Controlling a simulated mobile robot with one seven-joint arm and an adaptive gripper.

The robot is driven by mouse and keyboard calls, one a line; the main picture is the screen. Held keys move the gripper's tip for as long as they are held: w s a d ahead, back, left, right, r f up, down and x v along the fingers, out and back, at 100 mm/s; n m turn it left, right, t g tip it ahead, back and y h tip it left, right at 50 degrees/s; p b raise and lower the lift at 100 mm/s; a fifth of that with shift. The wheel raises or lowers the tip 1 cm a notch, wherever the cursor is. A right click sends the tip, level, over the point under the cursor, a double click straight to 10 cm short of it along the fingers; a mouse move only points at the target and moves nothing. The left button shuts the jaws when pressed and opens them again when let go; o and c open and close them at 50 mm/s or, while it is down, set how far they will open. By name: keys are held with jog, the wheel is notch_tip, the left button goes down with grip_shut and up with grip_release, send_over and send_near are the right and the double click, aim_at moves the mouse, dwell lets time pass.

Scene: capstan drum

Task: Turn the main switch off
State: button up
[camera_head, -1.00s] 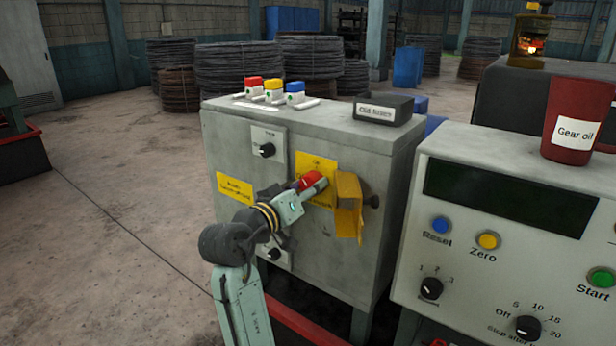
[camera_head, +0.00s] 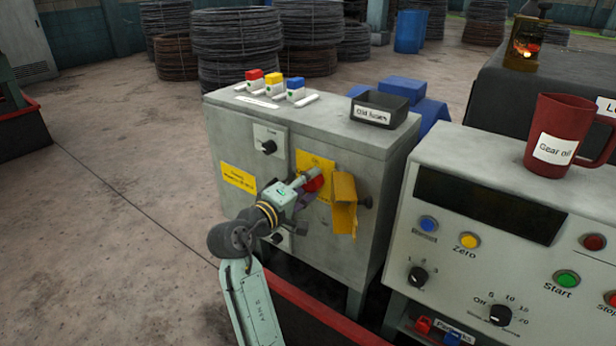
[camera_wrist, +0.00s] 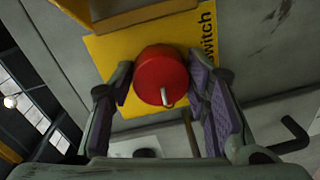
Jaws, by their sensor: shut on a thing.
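The main switch is a red round knob (camera_head: 315,184) on a yellow plate (camera_head: 318,161) on the front of the grey cabinet. In the wrist view the red knob (camera_wrist: 160,74) sits between my two fingers, with a small pale mark on its face. The yellow plate (camera_wrist: 112,55) behind it shows the word "switch". My gripper (camera_head: 306,182) is shut on the knob, with purple finger pads at its sides. In the head view my gripper partly hides the knob and plate, so the switch's setting cannot be read.
A yellow cloth-like piece (camera_head: 343,203) hangs close to the right of the switch. The grey cabinet (camera_head: 230,135) carries an open black box (camera_head: 380,109) on top. A control panel (camera_head: 440,190) with a red jug (camera_head: 560,135) stands at right. Open floor (camera_head: 110,200) lies left.

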jog(key=shift+n, duration=0.4)
jog(key=o, duration=1.2)
jog(key=shift+s+a, duration=0.1)
jog(key=v, duration=1.1)
jog(key=shift+s+a, duration=0.2)
jog(key=shift+s, duration=0.15)
